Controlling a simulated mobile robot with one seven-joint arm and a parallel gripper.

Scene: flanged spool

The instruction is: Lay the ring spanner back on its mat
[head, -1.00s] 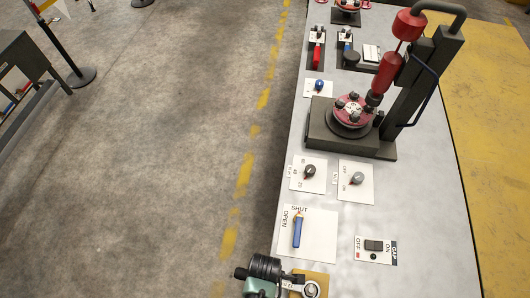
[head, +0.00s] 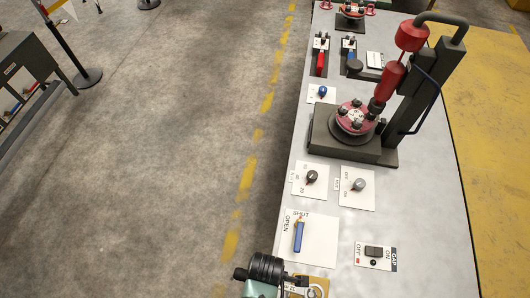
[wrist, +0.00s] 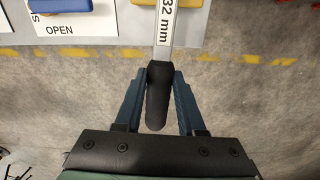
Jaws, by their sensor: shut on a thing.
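The ring spanner (wrist: 164,35) has a pale shaft marked "32 mm" and a black handle. My gripper (wrist: 158,80) is shut on the black handle, with one blue finger on each side. The spanner points away from my gripper, over a tan-orange mat (wrist: 135,10) on the bench edge in the wrist view. The ring end is cut off at the top there. In the head view the mat (head: 320,281) is at the bottom edge and mostly cut off, with the ring end over it. I cannot tell whether the spanner touches it.
A white OPEN/SHUT plate with a blue lever (head: 299,237) lies just beyond the mat. A switch plate (head: 375,256) is to the right, two dial cards farther back. A press with a red flanged spool (head: 356,118) stands beyond.

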